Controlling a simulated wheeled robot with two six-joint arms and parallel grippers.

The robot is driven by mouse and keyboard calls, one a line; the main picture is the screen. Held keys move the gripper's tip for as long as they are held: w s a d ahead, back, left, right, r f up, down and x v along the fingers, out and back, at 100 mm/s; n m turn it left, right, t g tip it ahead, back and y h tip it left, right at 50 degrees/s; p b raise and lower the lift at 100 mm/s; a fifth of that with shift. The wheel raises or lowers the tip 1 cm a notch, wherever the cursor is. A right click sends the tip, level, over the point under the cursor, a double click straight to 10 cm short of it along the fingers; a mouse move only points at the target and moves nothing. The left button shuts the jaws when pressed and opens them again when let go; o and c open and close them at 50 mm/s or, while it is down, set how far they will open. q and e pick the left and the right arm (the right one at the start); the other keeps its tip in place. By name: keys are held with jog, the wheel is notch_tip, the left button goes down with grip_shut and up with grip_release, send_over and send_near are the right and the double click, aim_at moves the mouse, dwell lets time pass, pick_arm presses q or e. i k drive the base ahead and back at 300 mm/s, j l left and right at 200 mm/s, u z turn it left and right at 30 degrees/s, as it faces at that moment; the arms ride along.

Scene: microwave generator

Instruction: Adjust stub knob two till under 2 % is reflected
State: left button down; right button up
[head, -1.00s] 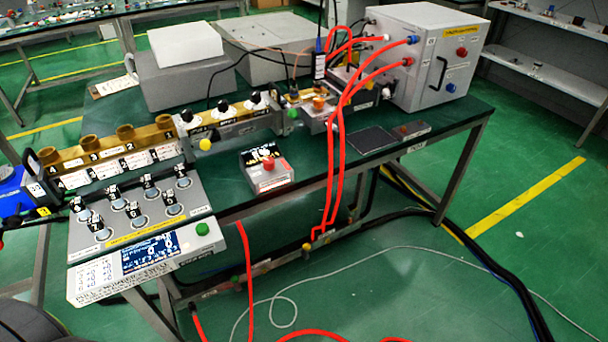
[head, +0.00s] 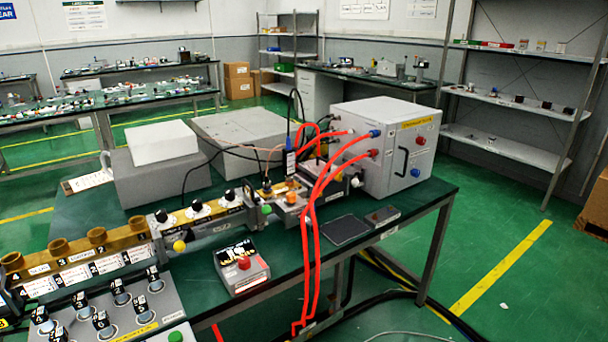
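Three black-and-white stub knobs stand in a row on the grey tuner section (head: 212,226) of the waveguide: a left knob (head: 162,216), a middle knob (head: 197,206) and a right knob (head: 229,196). Their labels are too small to read, so I cannot tell for sure which is knob two. A yellow knob (head: 179,246) sits on the tuner's front. The console (head: 152,305) with several numbered knobs is at the lower left, cut off by the frame; no reading display shows now. Neither of my grippers is in view.
A small box with a red button (head: 243,263) stands in front of the tuner on the green bench (head: 290,240). Red hoses (head: 303,245) loop from the grey cabinet (head: 375,140) over the front edge. Grey boxes (head: 158,178) stand behind the tuner.

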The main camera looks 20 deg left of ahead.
aim_at(196, 203)
jog(key=j+u, duration=0.1)
jog(key=u, duration=0.3)
jog(key=j+u, duration=0.1)
jog(key=u, duration=0.25)
jog(key=j+u, duration=0.1)
jog(key=u, duration=0.3)
jog(key=i, duration=0.05)
